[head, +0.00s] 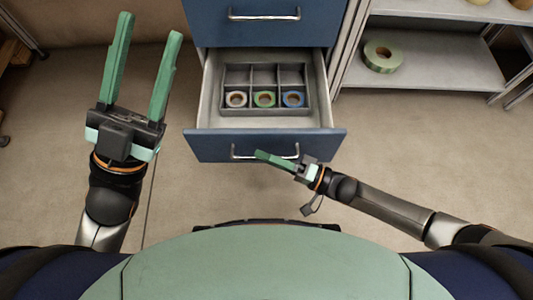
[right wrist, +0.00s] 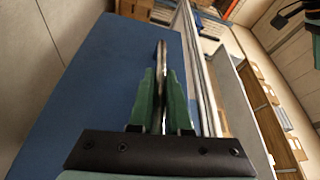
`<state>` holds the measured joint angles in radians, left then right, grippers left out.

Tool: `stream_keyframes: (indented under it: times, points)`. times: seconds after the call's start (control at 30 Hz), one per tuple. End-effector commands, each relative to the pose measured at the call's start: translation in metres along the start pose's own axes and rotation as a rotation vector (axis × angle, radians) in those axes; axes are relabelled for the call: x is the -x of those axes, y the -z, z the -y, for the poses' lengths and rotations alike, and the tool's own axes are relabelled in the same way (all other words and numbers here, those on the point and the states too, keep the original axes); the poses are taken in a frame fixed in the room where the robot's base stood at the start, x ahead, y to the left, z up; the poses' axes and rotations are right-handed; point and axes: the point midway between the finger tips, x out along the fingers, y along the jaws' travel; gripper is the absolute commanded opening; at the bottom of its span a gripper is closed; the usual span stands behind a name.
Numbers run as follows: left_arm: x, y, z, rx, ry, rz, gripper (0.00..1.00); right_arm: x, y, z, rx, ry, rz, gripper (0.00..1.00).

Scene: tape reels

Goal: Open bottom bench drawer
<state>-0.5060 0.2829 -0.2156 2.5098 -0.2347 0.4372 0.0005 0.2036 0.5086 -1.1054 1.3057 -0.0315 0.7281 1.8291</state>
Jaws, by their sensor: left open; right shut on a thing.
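The bottom bench drawer (head: 190,145) stands pulled out in the head view, with its blue front toward me and its grey inside showing. Its metal handle (head: 238,153) runs across the front. My right gripper (head: 262,156) is at the handle, shut on it. In the right wrist view the green fingers (right wrist: 160,100) close around the handle bar (right wrist: 161,60), beside the blue drawer front (right wrist: 100,85). My left gripper (head: 145,65) is open and empty, held to the left of the drawer.
A closed upper drawer (head: 265,30) is above. A grey shelf (head: 440,65) at right holds a large green reel (head: 383,56).

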Motion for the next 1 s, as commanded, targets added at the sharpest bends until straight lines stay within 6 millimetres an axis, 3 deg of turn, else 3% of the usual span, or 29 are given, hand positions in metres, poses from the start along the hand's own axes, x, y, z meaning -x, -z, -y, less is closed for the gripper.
stream_keyframes:
  times: [0.03,0.27,0.63,0.87,1.0]
  points:
    - [0.000,0.000,0.000,0.000,0.000,0.000,0.50,0.001,0.001,0.000,0.001,-0.001,-0.001,0.19]
    - [0.000,0.000,0.000,0.001,0.000,0.000,0.50,0.000,0.001,0.000,0.000,-0.001,0.000,0.45]
    - [-0.003,-0.005,0.002,0.007,0.007,0.025,0.50,-0.001,0.001,0.005,0.000,0.000,-0.001,0.46]
    - [-0.002,-0.044,0.006,0.047,0.024,0.235,0.50,-0.004,0.002,0.030,0.001,-0.001,-0.006,0.46]
    - [0.013,-0.080,0.002,0.088,0.033,0.395,0.50,-0.006,0.002,0.039,0.002,0.005,-0.010,0.46]
